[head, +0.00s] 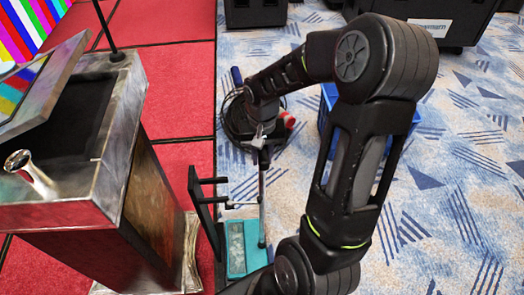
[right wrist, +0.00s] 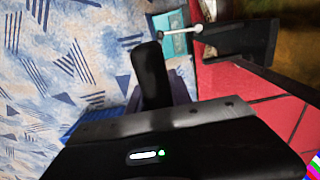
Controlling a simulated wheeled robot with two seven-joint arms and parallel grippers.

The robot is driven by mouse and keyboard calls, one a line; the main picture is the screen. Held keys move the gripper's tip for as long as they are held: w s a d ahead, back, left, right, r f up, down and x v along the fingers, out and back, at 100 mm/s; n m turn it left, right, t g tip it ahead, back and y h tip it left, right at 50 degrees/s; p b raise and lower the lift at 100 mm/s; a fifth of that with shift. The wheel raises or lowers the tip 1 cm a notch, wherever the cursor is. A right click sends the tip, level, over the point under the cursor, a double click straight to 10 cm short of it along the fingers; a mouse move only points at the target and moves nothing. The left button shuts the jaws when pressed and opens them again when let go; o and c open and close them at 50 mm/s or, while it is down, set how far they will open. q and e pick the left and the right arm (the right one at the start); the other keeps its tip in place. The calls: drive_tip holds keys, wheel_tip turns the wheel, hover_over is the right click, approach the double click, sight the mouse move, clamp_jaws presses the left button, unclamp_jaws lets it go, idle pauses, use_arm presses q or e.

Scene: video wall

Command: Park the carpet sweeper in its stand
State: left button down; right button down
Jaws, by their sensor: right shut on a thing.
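The carpet sweeper (head: 262,195) shows in the head view as a thin grey handle standing nearly upright, with a teal head (head: 255,258) at the floor. My right gripper (head: 262,141) is shut on the upper part of the handle; the exact contact is small and dark. A black stand (head: 205,222) with short prongs is just left of the handle; I cannot tell if they touch. The right wrist view shows the teal head (right wrist: 168,24), part of the grey handle (right wrist: 184,31) and the black stand (right wrist: 240,40) beyond my right gripper (right wrist: 151,52). My left gripper is out of view.
A metal-topped lectern (head: 100,185) stands on red carpet at left, close to the stand. A blue crate (head: 328,95) is partly hidden behind my right arm. Black cases (head: 428,24) line the back. Patterned blue carpet (head: 450,190) is clear at right.

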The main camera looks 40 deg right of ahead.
drive_tip(key=shift+w+f, duration=0.1)
drive_tip(key=shift+f, duration=0.75)
drive_tip(key=c, duration=1.6)
unclamp_jaws()
drive_tip(key=shift+f, duration=0.15)
drive_tip(key=o, duration=0.4)
drive_tip(key=shift+o, duration=0.2)
wheel_tip(320, 180, up, 12)
drive_tip(key=shift+r, duration=0.25)
